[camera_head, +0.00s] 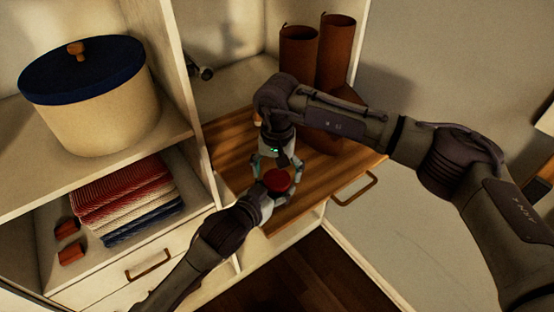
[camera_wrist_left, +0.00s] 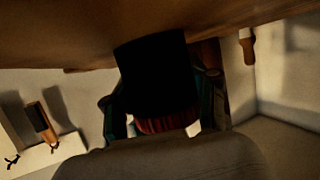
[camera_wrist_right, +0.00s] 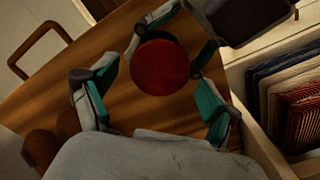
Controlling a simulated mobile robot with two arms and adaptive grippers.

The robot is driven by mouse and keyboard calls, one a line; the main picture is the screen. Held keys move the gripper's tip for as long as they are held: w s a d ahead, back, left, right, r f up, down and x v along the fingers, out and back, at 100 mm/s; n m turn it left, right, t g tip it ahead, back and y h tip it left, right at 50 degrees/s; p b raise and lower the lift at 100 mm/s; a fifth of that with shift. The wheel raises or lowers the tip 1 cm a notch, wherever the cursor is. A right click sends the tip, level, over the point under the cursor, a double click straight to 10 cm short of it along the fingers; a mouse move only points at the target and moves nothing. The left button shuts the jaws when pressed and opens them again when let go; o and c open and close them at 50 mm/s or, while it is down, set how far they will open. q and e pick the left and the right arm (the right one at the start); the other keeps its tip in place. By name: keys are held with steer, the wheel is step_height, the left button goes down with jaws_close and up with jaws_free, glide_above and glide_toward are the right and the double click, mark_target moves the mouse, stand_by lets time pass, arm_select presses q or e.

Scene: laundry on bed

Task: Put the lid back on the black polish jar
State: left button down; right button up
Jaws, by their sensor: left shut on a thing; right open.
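The black polish jar (camera_wrist_left: 155,70) is a black cylinder in the left wrist view, with its base end toward the wooden top. A red ridged lid (camera_wrist_left: 165,124) is at its other end; whether it is fully seated cannot be told. The lid shows as a red disc in the head view (camera_head: 277,180) and right wrist view (camera_wrist_right: 160,67). My left gripper (camera_head: 272,193) is shut on the jar from the front; the lid hides part of the grip. My right gripper (camera_wrist_right: 155,100) is open above, its fingers apart on either side near the lid.
The wooden top (camera_head: 318,188) has bare room to the right of the jar. Brown tall boots (camera_head: 298,48) stand behind. A cream box with a blue lid (camera_head: 95,105) and folded striped cloths (camera_head: 120,205) are on shelves at left. A drawer handle (camera_head: 355,190) is at the front.

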steer(key=shift+f, duration=0.6)
steer(key=c, duration=1.2)
steer(key=m, duration=0.6)
steer(key=shift+m, duration=0.4)
steer(key=o, duration=1.3)
steer(key=shift+r, duration=0.1)
